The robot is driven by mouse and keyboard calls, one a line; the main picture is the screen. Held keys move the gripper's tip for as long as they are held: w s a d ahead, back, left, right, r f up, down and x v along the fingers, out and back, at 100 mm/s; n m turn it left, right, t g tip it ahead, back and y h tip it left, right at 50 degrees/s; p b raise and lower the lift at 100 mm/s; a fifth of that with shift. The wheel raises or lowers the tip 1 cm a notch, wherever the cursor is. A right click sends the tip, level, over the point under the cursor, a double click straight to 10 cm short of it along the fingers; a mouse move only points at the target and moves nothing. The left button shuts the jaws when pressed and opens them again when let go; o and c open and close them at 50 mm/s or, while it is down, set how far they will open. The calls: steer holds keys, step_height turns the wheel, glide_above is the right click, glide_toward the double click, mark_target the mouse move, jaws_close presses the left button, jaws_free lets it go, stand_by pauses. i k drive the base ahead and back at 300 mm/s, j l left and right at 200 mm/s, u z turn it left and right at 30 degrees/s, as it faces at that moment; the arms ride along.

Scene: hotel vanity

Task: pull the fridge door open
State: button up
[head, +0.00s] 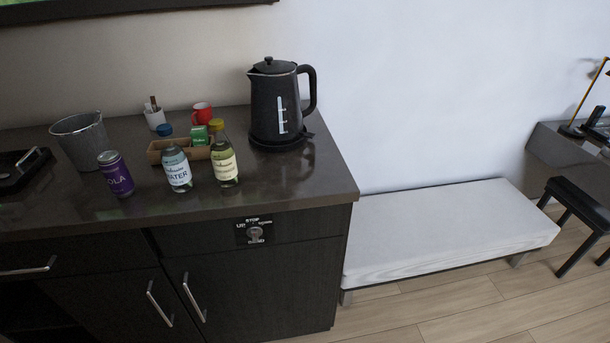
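In the head view, a dark wood cabinet has two lower doors with upright metal handles. The left door (105,300) has its handle (159,303) near its right edge. The right door (270,285) has its handle (194,297) near its left edge. Both doors look shut, and their lower parts are cut off by the frame. I cannot tell which of them is the fridge door; no fridge interior shows. My gripper is not in view.
The countertop (290,190) holds a black kettle (275,115), a metal bucket (82,140), a purple can (115,174), bottles and a small tray. A drawer handle (30,268) sits left. A white bench (445,225) stands right; wood floor (470,305) is free before it.

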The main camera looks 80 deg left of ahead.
mark_target(261, 295)
steer(key=i+l+u, duration=0.8)
steer(key=l, duration=0.2)
steer(key=u, duration=2.7)
